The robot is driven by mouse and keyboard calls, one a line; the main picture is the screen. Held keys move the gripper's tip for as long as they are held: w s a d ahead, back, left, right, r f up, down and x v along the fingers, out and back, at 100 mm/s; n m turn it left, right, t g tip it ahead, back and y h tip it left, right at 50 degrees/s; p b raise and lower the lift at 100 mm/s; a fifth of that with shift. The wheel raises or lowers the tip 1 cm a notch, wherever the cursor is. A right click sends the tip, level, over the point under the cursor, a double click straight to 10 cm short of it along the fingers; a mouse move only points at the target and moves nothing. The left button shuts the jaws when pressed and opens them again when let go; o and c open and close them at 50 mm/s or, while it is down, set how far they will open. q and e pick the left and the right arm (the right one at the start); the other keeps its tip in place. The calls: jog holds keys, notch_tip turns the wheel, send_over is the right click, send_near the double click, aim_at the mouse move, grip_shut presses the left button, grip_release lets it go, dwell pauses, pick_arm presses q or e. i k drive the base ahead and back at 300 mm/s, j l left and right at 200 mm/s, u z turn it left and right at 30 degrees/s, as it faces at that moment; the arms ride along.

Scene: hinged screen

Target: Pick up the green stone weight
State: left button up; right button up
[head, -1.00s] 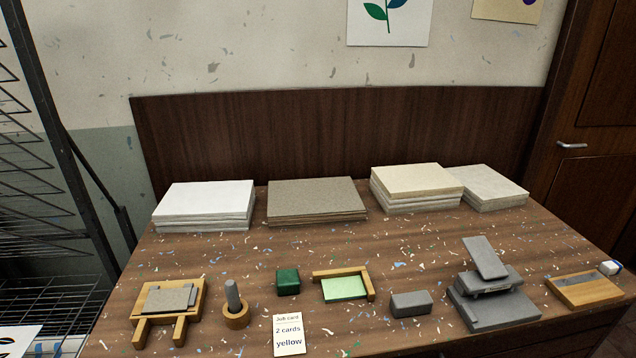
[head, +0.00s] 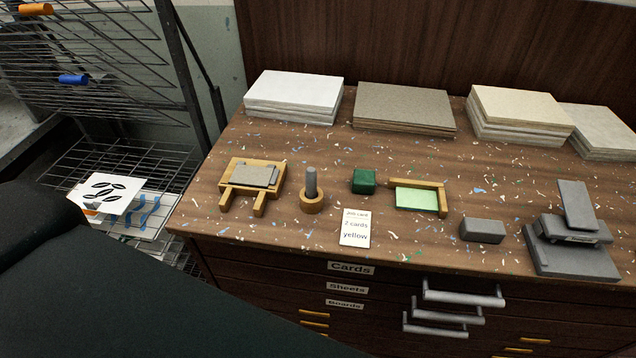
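The green stone weight (head: 363,181) is a small dark green block. It rests on the wooden table (head: 300,150), between a grey peg in a round wooden holder and a wooden corner frame with a light green sheet. It is in plain sight, with nothing on it. Neither of my grippers shows in the head view. A large dark shape, blurred and close, fills the lower left; I cannot tell which part it is.
Close around the weight are the peg holder (head: 312,199), the corner frame (head: 431,184) and a job card (head: 355,228). A grey block (head: 482,231) and a grey press (head: 570,243) stand right. Paper stacks (head: 405,107) line the back. Drawer handles (head: 463,293) jut below the edge.

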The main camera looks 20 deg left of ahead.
aim_at(363, 180)
jog(key=z, duration=1.5)
jog(key=k+j, duration=0.8)
